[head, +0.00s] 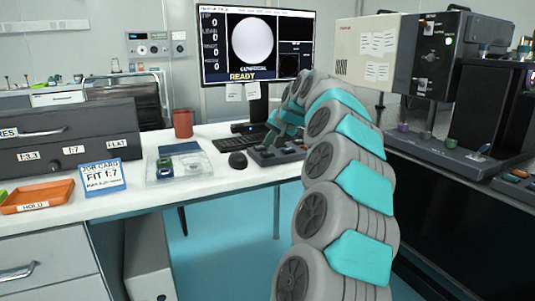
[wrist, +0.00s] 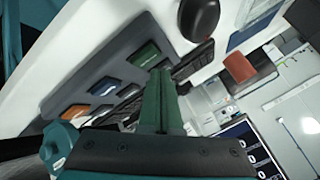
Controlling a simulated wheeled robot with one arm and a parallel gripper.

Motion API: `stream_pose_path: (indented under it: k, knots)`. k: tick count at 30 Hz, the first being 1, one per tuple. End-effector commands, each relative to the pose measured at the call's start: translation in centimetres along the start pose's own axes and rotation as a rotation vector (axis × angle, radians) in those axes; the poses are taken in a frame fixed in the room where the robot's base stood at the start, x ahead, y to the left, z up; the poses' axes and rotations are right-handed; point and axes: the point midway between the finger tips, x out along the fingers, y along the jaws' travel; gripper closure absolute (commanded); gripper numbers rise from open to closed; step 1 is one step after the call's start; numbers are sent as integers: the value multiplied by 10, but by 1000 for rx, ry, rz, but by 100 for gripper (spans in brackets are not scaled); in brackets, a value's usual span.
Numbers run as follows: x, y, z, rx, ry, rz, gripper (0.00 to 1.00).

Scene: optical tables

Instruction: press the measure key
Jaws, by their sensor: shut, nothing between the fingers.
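A dark grey key panel (head: 262,158) lies on the white desk below the monitor, partly hidden by my arm. In the wrist view the panel (wrist: 62,98) carries a green key (wrist: 145,54), a blue key (wrist: 104,86) and an orange key (wrist: 76,111). Labels on the keys are too small to read. My gripper (wrist: 159,73) is shut and empty, its fingertips at the edge of the green key. I cannot tell whether they touch it. The monitor (head: 253,45) shows a pale round disc and the word READY.
A black mouse (head: 238,160) and a keyboard (head: 238,141) lie close to the panel. A red-brown mug (head: 183,124), a clear tray (head: 178,166), a job card (head: 102,177) and an orange tray (head: 38,196) stand further left. A large instrument (head: 430,55) stands at right.

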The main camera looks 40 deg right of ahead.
Motion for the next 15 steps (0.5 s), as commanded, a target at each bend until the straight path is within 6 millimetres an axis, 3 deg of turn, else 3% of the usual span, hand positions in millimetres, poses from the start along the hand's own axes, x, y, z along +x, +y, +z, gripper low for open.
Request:
stream_pose_path:
  k: [15]
  knots:
    - [4,3,3,0,0,0,100]
